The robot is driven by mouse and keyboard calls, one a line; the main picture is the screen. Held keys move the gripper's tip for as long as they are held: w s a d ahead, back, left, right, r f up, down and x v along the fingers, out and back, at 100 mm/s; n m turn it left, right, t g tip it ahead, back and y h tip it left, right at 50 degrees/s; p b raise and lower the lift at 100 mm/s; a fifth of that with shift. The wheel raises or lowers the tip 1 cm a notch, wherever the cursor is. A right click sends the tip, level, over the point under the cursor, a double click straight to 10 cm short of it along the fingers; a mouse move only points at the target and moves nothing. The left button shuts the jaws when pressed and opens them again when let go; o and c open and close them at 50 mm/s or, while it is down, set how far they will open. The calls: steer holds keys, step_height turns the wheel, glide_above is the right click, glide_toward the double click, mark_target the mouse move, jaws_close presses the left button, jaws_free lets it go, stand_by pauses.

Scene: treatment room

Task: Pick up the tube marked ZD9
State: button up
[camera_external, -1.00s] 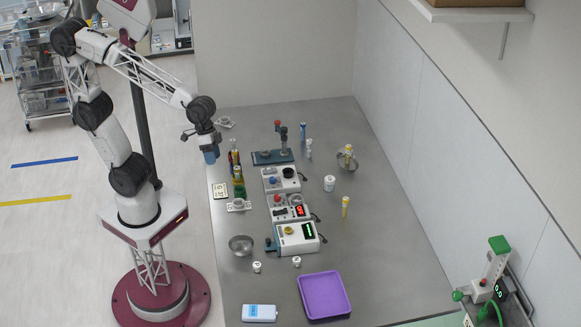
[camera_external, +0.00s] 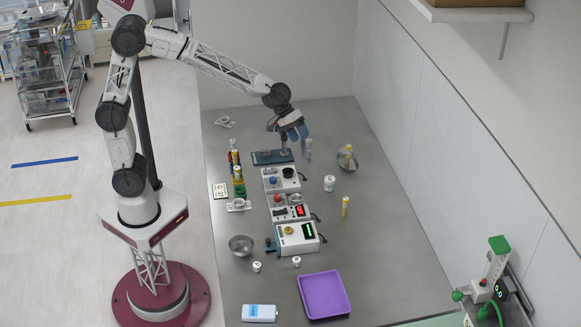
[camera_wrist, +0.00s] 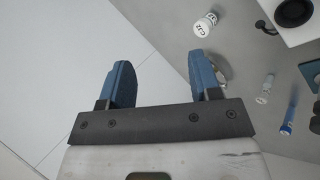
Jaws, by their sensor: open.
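I cannot read the mark ZD9 on any tube. In the external view a pale tube with a blue part (camera_external: 309,147) stands just right of my gripper (camera_external: 297,131). My gripper is open and empty, above the back of the table. In the wrist view my gripper (camera_wrist: 160,62) shows nothing between its fingers; a pale tube (camera_wrist: 266,88) and a blue tube (camera_wrist: 288,118) are to the right.
A white jar marked CJ2 (camera_wrist: 205,24) shows in the wrist view. A blue-based stand (camera_external: 270,157) is beside my gripper; several devices (camera_external: 297,238) line the table's middle. A purple tray (camera_external: 324,295) lies in front.

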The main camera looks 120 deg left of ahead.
steer(key=s+a+f+n+y, duration=0.1)
steer(key=s+a+f+n, duration=0.15)
steer(key=a, duration=0.75)
steer(key=s+a+f+n+y, duration=0.1)
steer(key=a+f+n, duration=0.25)
steer(key=a, duration=0.65)
steer(key=s+a+f+n+y, duration=0.1)
steer(key=s+a+f+n, duration=0.15)
steer(key=a, duration=0.75)
steer(key=s+f+n+t, duration=0.1)
steer(key=s+f+n, duration=0.2)
steer(key=s, duration=0.4)
steer(key=s+a+f+n+t+y, duration=0.1)
steer(key=s+f+n+t, duration=0.1)
steer(key=s+f+n, duration=0.2)
steer(key=s+a+f+n+t, duration=0.1)
steer(key=s+f+n+t, duration=0.1)
steer(key=s+n, duration=0.4)
steer(key=s+f, duration=0.1)
steer(key=s, duration=0.3)
steer(key=shift+a+f+n, duration=0.15)
steer(key=shift+f+n, duration=0.15)
steer(key=shift+n, duration=0.05)
steer(key=shift+x, duration=1.25)
steer(key=shift+w, duration=0.1)
